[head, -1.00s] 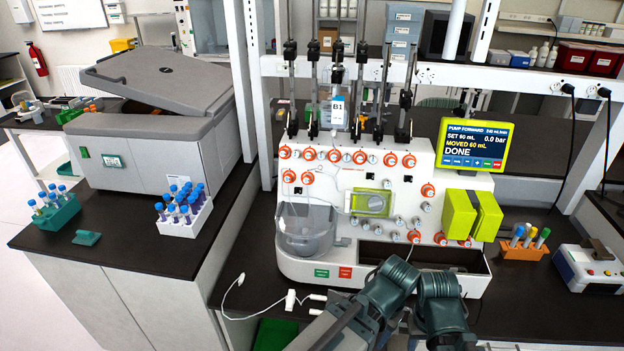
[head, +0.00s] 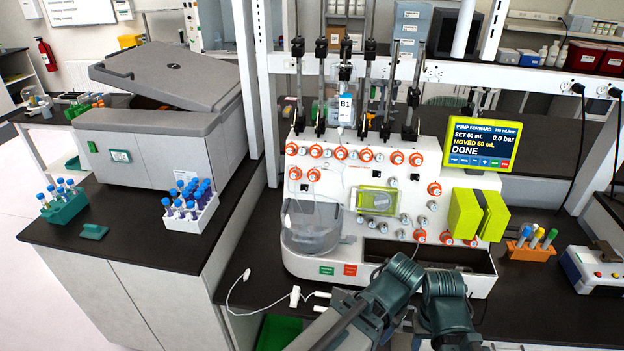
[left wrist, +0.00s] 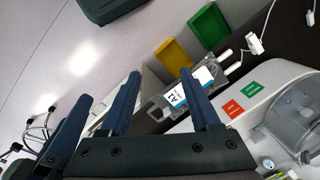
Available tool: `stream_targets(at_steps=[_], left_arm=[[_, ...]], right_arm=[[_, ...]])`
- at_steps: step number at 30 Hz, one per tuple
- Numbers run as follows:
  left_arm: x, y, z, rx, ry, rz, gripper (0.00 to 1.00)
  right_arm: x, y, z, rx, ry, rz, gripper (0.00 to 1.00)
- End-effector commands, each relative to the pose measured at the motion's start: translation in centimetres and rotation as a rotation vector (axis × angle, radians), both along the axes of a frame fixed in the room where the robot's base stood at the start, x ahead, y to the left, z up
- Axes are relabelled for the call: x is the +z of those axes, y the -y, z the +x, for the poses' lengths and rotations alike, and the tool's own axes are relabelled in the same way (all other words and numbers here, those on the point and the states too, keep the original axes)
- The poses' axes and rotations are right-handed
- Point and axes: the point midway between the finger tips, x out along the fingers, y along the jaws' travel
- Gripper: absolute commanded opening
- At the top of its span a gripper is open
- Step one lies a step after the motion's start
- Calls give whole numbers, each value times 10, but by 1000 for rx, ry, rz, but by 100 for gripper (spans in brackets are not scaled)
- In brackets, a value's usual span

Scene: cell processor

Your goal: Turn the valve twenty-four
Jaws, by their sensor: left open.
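The cell processor (head: 345,258) is a white machine with a sloped front panel. Rows of orange-ringed valves (head: 397,158) run along its top and down both sides, and smaller grey knobs (head: 405,219) sit lower on the panel. Valve numbers are too small to read, so I cannot tell which is twenty-four. My left gripper (left wrist: 160,88) shows in the left wrist view with its fingers apart and nothing between them. It points past a small pack labelled A1 (left wrist: 174,96) near the machine's corner. In the head view my arm links cover the panel's lower front. My right gripper is not seen.
A screen (head: 481,145) reading DONE stands at the machine's upper right. A clear bowl (head: 312,232) is on its left side. Racks of capped tubes (head: 190,218) and a grey centrifuge (head: 150,150) stand on the left bench. An orange tube rack (head: 530,250) stands at right.

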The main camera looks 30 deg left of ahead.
Motion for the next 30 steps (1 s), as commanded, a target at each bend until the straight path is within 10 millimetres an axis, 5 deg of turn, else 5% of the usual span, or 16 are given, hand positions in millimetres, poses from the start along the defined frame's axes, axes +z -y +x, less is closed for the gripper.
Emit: stream_targets(at_steps=[4,7,15,21,30], left_arm=[[-14,-38,47,-57,111,145,63],[-14,-85,97,-145,222,338,63],[39,-192,209,-476,360,961,63],[83,-222,253,-687,311,1312,63],[106,-229,270,-792,255,1480,63]], right_arm=[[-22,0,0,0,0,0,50],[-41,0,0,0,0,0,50],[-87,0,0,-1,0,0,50],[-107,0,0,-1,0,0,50],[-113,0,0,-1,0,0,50]])
